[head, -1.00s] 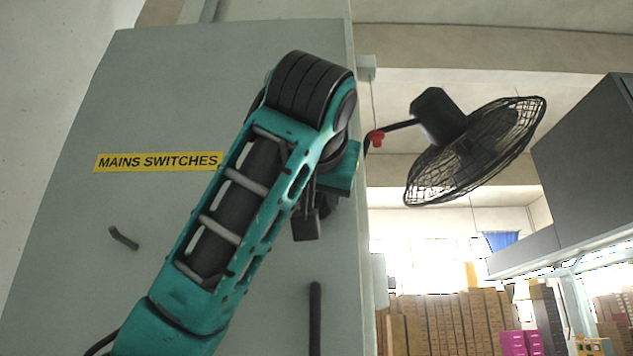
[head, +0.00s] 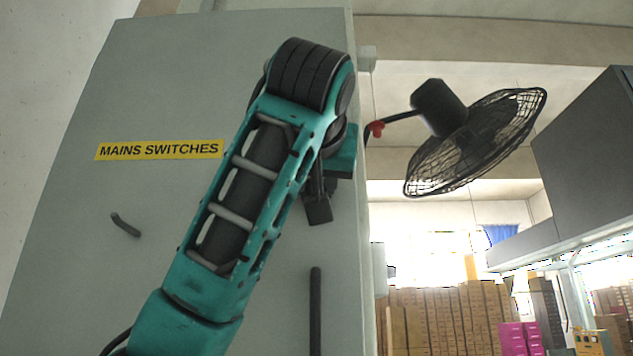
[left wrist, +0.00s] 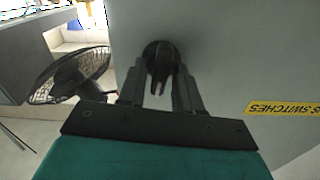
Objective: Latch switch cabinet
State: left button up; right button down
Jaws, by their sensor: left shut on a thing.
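The grey switch cabinet (head: 85,255) fills the left of the head view, with its door flat against the body as far as I can see. It bears a yellow "MAINS SWITCHES" label (head: 160,150), which shows upside down in the left wrist view (left wrist: 283,108). A black round latch knob (left wrist: 160,53) with a short lever sits on the door. My left gripper (left wrist: 159,88) is shut on this latch, its fingers on either side. In the head view my left gripper (head: 318,204) is partly hidden behind my own forearm. My right gripper is not in view.
A black vertical bar handle (head: 315,310) is below the gripper, and a small dark handle (head: 125,225) is on the door's left. A wall fan (head: 470,135) hangs right of the cabinet. Stacked boxes (head: 450,320) and a grey overhead cabinet (head: 590,165) are farther right.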

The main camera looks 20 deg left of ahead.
pick_arm(q)
jog(key=shift+n, duration=0.8)
jog(key=o, duration=0.7)
jog(key=shift+r, duration=0.1)
jog(key=shift+o, duration=0.2)
jog(key=shift+s, duration=0.1)
